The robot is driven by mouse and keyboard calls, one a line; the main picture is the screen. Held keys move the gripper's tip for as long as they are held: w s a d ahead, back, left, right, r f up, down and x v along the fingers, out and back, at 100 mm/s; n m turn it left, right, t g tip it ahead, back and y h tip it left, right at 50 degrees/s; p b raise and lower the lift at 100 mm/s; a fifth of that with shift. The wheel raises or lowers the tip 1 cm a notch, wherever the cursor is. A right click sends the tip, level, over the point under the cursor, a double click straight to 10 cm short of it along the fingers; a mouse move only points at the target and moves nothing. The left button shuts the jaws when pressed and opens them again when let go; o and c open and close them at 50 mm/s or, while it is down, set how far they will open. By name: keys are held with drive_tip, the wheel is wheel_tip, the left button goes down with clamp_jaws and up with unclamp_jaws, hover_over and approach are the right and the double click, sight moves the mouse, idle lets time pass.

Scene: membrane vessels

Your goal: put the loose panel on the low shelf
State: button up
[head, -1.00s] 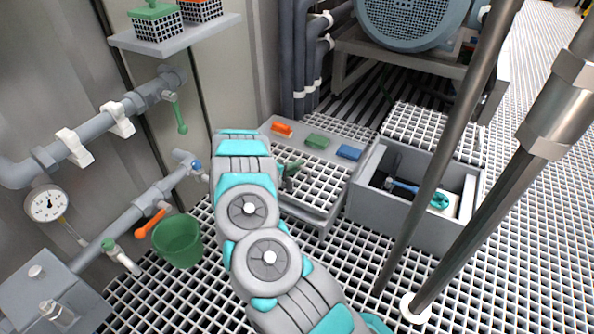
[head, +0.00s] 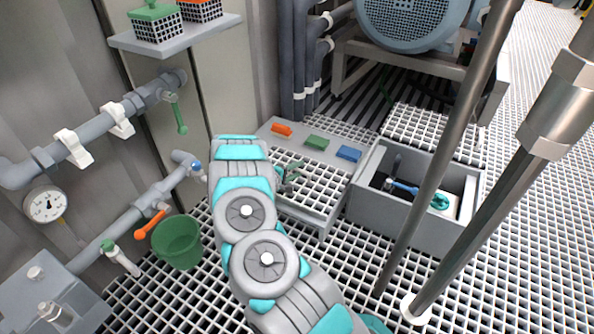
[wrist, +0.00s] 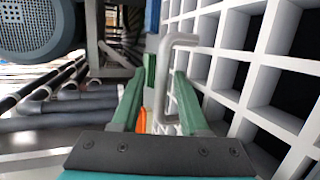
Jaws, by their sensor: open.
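A white grid panel (head: 312,186) lies flat on a low grey stand (head: 300,216); I take it for the loose panel. In the wrist view the grid (wrist: 232,62) fills the right side, with a grey bent handle (wrist: 163,75) on it. My gripper (wrist: 160,80) is open, its green fingers on either side of the handle, not closed on it. In the head view my gripper (head: 290,178) is low over the panel's left part, partly hidden by my arm. I cannot tell for certain which surface is the low shelf; another low grating-topped surface (head: 430,128) lies behind the grey bin.
Orange (head: 281,129), green (head: 317,142) and blue (head: 349,153) blocks line the stand's back strip. A grey open bin (head: 400,217) holding tools stands right of it. A green bucket (head: 177,242), wall pipes and two upright poles (head: 440,170) are nearby. A wall shelf (head: 176,38) holds baskets.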

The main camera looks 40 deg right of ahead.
drive_tip(key=p+v, duration=0.1)
drive_tip(key=v, duration=1.1)
drive_tip(key=shift+s, duration=0.15)
